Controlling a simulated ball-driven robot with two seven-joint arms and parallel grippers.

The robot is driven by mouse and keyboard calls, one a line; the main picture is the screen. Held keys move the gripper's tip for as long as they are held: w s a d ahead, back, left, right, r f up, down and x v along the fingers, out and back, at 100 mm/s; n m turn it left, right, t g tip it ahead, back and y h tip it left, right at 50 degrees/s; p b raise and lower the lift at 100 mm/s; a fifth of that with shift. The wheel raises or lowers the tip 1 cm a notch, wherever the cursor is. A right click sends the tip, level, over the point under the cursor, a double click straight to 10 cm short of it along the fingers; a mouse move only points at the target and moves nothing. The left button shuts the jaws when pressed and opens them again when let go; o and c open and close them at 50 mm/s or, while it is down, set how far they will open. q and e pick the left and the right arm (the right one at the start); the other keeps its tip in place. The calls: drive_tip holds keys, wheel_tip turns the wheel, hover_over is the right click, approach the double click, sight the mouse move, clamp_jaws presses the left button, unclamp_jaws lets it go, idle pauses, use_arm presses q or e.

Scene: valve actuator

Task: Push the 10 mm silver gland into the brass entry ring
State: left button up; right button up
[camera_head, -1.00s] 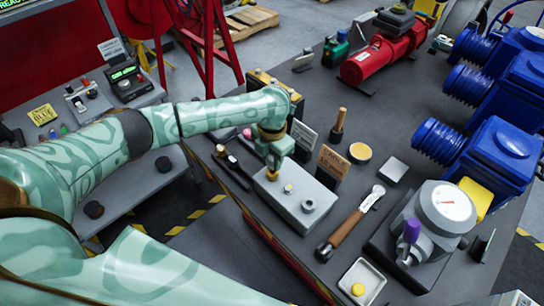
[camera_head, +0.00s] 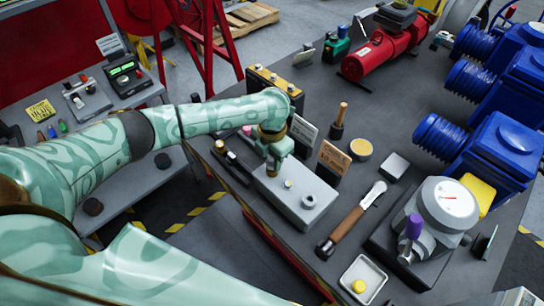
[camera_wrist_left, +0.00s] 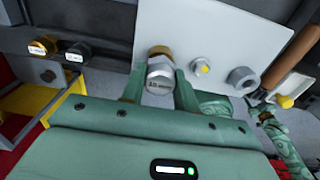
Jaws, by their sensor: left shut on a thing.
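The silver gland (camera_wrist_left: 160,82), a short cylinder with a "10 mm" mark, is between the two fingers of my left gripper (camera_wrist_left: 159,92) in the left wrist view. The gripper is shut on it. The brass entry ring (camera_wrist_left: 160,51) shows just beyond the gland's far end, on the pale grey box (camera_wrist_left: 215,25). The gland is in line with the ring; I cannot tell how deep it sits. In the head view my left gripper (camera_head: 272,165) is over the left end of the box (camera_head: 315,218) and hides the ring. What seems to be my right gripper (camera_wrist_left: 262,112) is small, its jaws unclear.
A yellow-centred fitting (camera_head: 288,184) and a grey ring (camera_head: 308,201) stand on the box. Two labelled fittings (camera_wrist_left: 60,48) sit left in the wrist view.

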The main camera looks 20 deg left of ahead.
sight(272, 158)
use_arm(q)
drive_tip(key=shift+f, duration=0.4)
drive_tip(key=o, duration=1.1)
wheel_tip(272, 158, up, 16)
drive_tip(key=p, duration=0.3)
drive_tip(key=shift+r, duration=0.15)
